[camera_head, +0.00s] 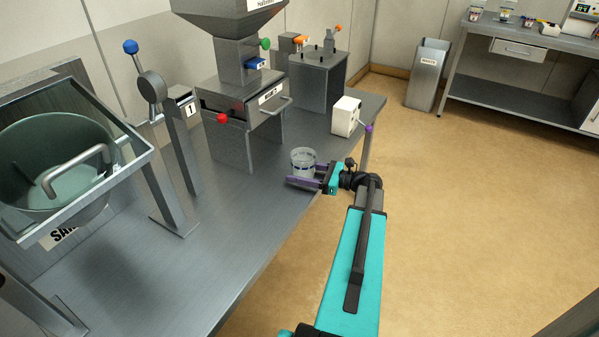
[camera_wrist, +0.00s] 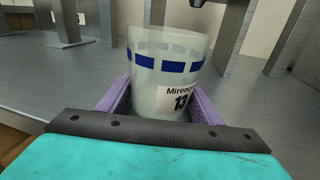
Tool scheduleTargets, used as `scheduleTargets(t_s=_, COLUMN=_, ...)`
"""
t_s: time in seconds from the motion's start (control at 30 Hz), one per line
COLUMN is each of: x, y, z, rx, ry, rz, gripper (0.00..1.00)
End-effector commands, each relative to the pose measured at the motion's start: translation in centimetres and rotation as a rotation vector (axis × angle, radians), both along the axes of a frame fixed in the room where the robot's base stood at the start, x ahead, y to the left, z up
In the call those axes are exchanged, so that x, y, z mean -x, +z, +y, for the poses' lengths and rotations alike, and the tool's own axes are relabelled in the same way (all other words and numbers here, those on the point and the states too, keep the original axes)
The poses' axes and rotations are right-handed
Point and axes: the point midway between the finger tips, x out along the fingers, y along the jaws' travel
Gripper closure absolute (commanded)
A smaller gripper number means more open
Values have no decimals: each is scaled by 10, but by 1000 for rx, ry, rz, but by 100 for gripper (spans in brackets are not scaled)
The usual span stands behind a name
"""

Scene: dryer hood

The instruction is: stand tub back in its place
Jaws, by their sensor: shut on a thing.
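The tub (camera_head: 303,161) is a small clear, whitish cup near the right front edge of the steel bench. In the wrist view the tub (camera_wrist: 168,72) shows a band of blue blocks and a white label reading "Mireno" and "13". It looks upright. My gripper (camera_head: 306,178) has purple fingers on both sides of the tub and is shut on it. In the wrist view the fingers (camera_wrist: 163,100) flank its lower part. Whether its base touches the bench is hard to tell.
Behind the tub stand a steel hopper unit with a drawer (camera_head: 262,100) and a red knob (camera_head: 222,118). A white box with a purple knob (camera_head: 346,116) is close on the right. A lever post (camera_head: 170,130) and a tilted hood (camera_head: 75,160) stand left. Bare bench (camera_head: 190,270) lies in front.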

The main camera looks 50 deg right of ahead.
Motion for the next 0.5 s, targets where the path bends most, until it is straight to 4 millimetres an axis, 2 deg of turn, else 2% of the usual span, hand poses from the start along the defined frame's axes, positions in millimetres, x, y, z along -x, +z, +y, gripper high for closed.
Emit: scheduleTargets(t_s=0.5, x=0, y=-14, z=1, rx=-3, ry=1, rz=7, gripper=100)
